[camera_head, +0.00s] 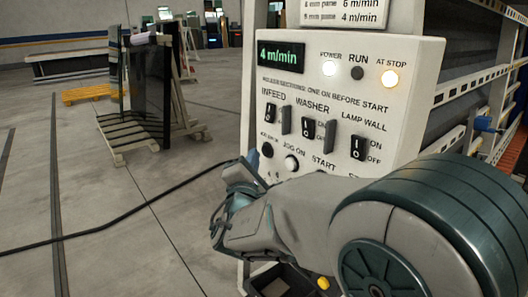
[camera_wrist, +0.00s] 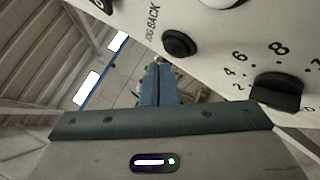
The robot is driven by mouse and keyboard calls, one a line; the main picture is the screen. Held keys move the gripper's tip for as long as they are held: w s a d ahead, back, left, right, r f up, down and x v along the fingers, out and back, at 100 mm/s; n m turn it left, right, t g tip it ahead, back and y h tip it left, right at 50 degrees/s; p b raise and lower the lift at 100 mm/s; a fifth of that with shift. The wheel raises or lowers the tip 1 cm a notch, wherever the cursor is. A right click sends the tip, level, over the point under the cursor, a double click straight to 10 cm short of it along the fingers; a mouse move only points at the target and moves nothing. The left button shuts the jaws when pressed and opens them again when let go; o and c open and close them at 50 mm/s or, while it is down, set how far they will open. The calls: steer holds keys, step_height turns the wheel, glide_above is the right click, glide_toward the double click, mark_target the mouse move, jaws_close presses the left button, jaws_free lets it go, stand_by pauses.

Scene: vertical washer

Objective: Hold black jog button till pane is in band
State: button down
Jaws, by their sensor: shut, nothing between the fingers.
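The black jog button (camera_head: 267,150) is at the lower left of the white control panel (camera_head: 405,80). In the wrist view, the round black button (camera_wrist: 178,43) bears the label JOG BACK and shows above and right of my fingertips. My gripper (camera_wrist: 156,72) is shut and empty. In the head view my gripper (camera_head: 253,160) is at the panel's left edge, close to the button. I see no clear contact with it. I make out no pane in the washer.
The display (camera_head: 279,56) reads 4 m/min. The POWER lamp (camera_head: 329,68) and AT STOP lamp (camera_head: 390,78) are lit; RUN (camera_head: 357,73) is dark. Black switches (camera_head: 308,127) sit above the buttons. A black dial (camera_wrist: 276,92) is right of my fingers. A pane rack (camera_head: 150,90) stands behind.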

steer(key=shift+d, duration=0.15)
stand_by(0.7)
steer(key=shift+w+d+b, duration=0.2)
steer(key=shift+d+b, duration=0.05)
steer(key=shift+b, duration=0.35)
